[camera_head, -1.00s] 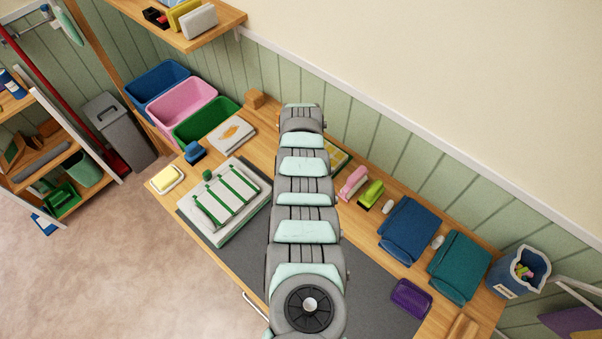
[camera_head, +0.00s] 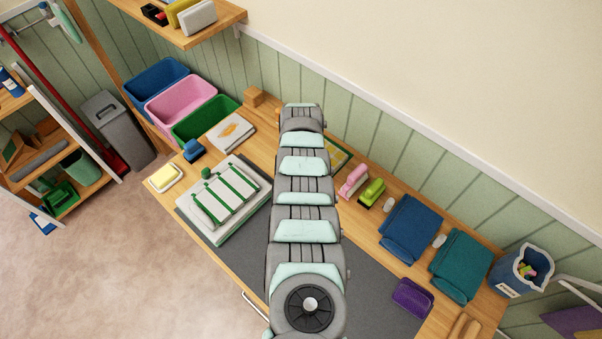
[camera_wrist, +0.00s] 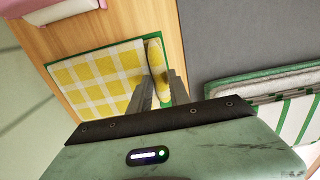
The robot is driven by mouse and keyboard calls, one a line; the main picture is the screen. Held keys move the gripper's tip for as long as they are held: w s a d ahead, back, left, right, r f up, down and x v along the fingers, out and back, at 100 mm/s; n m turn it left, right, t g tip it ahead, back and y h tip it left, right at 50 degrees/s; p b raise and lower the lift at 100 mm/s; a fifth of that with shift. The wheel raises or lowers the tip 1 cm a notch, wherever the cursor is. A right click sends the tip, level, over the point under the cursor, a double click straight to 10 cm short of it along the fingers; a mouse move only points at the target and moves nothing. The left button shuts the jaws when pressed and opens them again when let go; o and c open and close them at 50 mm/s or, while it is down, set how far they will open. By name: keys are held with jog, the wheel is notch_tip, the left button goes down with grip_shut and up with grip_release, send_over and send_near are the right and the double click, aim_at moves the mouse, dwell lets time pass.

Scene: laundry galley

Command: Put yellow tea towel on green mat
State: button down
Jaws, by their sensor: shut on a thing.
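The yellow-and-white checked tea towel (camera_wrist: 95,82) lies flat on the wooden worktop in the wrist view, with a folded or rolled edge (camera_wrist: 157,60) at its right side. Green (camera_wrist: 88,52) shows along its borders; I cannot tell whether this is the green mat under it or the towel's own hem. My gripper (camera_wrist: 163,88) points down at the rolled edge, its fingers shut on the towel there. In the head view my arm hides the gripper and most of the towel; only a yellow corner (camera_head: 340,159) shows beside the arm.
A grey mat (camera_wrist: 235,40) lies right of the towel. A stack of green-striped white cloths (camera_head: 230,200) stands left of my arm. A pink brush (camera_head: 354,180), a green brush (camera_head: 371,192) and folded blue (camera_head: 412,225) and teal (camera_head: 462,262) cloths lie to the right.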

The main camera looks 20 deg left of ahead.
jog(key=shift+f, duration=0.15)
jog(key=c, duration=0.6)
grip_release()
jog(key=shift+r, duration=0.2)
notch_tip(320, 180, up, 14)
jog(key=p, duration=1.3)
jog(key=shift+s+a+f+p, duration=0.1)
jog(key=shift+s+a+p, duration=1)
jog(key=shift+s, duration=1.4)
jog(key=shift+s+a+r+p, duration=0.1)
jog(key=shift+s+a+p, duration=0.55)
jog(key=shift+s+p, duration=1.4)
jog(key=shift+s+a+f+p, duration=0.1)
jog(key=shift+s+a+p, duration=0.75)
jog(key=shift+s, duration=2.15)
jog(key=shift+a, duration=0.1)
